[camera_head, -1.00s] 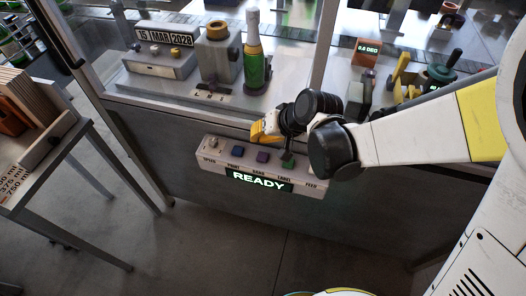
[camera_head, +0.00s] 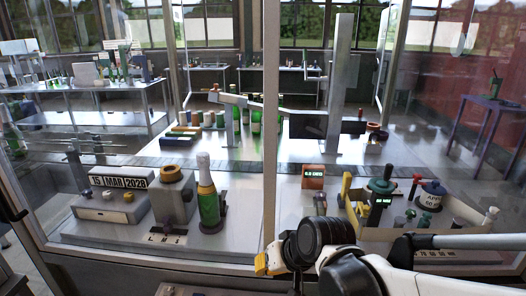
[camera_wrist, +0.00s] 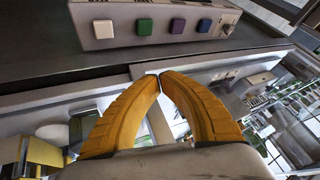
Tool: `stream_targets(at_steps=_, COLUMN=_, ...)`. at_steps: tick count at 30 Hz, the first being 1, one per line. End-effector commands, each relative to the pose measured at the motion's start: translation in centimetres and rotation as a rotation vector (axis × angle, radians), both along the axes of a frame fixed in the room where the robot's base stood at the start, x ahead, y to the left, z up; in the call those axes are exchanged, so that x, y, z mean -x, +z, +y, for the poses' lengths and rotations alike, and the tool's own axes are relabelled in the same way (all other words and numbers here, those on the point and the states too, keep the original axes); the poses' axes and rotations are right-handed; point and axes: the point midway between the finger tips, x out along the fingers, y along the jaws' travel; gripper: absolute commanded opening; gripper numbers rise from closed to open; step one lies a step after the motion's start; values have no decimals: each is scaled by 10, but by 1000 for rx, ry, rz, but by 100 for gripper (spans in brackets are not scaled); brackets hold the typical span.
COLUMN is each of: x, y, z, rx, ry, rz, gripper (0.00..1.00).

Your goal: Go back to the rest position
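My gripper (camera_head: 267,263) is in front of the machine's front edge, at the lower middle of the head view. In the wrist view its two yellow fingers (camera_wrist: 159,77) meet at the tips with nothing between them. The button panel (camera_wrist: 110,38) lies beyond the fingertips in the wrist view, with white, green, blue and purple buttons and a knob. The fingers are apart from the buttons in that picture. In the head view only a bit of the panel may show at the bottom edge.
Behind the machine's front frame stand a foil-topped green bottle (camera_head: 208,194), a date display (camera_head: 119,182) and an orange display box (camera_head: 313,176). A tray (camera_head: 458,222) with tools and a pot is at the right. A purple table (camera_head: 492,104) stands far right.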

Motion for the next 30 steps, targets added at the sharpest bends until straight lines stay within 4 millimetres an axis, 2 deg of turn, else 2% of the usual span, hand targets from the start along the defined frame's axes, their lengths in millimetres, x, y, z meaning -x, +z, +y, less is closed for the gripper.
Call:
stream_targets(at_steps=1, x=10, y=8, z=-25, rx=27, ry=-35, rz=-15, gripper=0)
stream_targets(at_steps=6, x=45, y=28, z=-99, rx=126, ry=-140, rz=-64, gripper=0)
stream_targets(at_steps=9, x=68, y=33, z=-135, rx=180, ry=-193, rz=-86, gripper=0)
stream_targets(at_steps=12, x=88, y=34, z=-161, rx=225, ry=-234, rz=-103, gripper=0)
stream_targets(at_steps=15, x=101, y=34, z=-177, rx=256, ry=-261, rz=-112, gripper=0)
stream_targets(at_steps=18, x=108, y=33, z=-185, rx=273, ry=-274, rz=-118, gripper=0)
stream_targets(at_steps=30, x=110, y=34, z=-187, rx=278, ry=-277, rz=-119, gripper=0)
